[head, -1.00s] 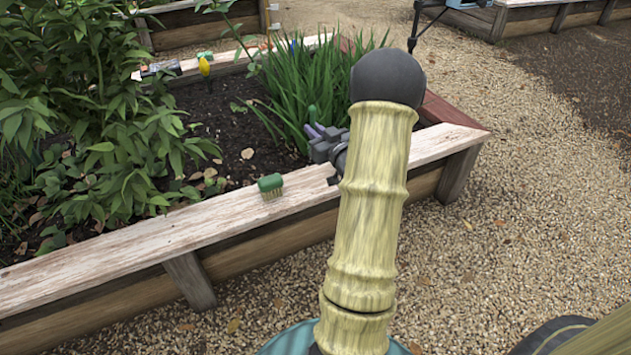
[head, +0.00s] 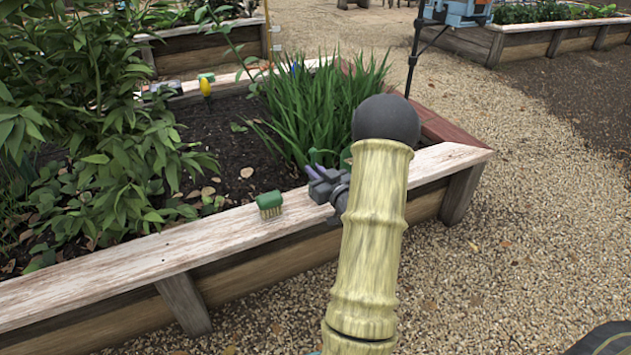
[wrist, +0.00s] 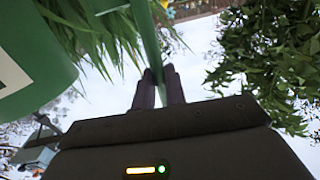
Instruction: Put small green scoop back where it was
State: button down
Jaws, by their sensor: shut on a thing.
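My gripper (head: 312,172) is over the near wooden rim of the raised bed, close to the grass clump, and partly behind my arm. In the wrist view its two dark fingers (wrist: 159,88) are shut on a thin green part of the small green scoop (wrist: 152,42). A wide green surface with a white patch fills the upper left of the wrist view; I cannot tell whether it belongs to the scoop. In the head view a bit of green (head: 346,156) shows beside my arm; the rest of the scoop is hidden there.
A green brush (head: 269,204) stands on the near wooden rim (head: 150,252), left of my gripper. Tall grass (head: 315,110) and a leafy bush (head: 90,120) grow in the bed. A yellow item (head: 205,87) stands at the far side. Gravel lies open to the right.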

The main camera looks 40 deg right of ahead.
jog(key=shift+f, duration=0.9)
jog(key=shift+f, duration=0.15)
jog(key=c, duration=1.5)
grip_release()
jog(key=shift+o, duration=0.2)
jog(key=s+a+p, duration=0.1)
jog(key=s+p, duration=0.2)
jog(key=s, duration=0.9)
jog(key=shift+a+r, duration=0.2)
jog(key=shift+a, duration=0.05)
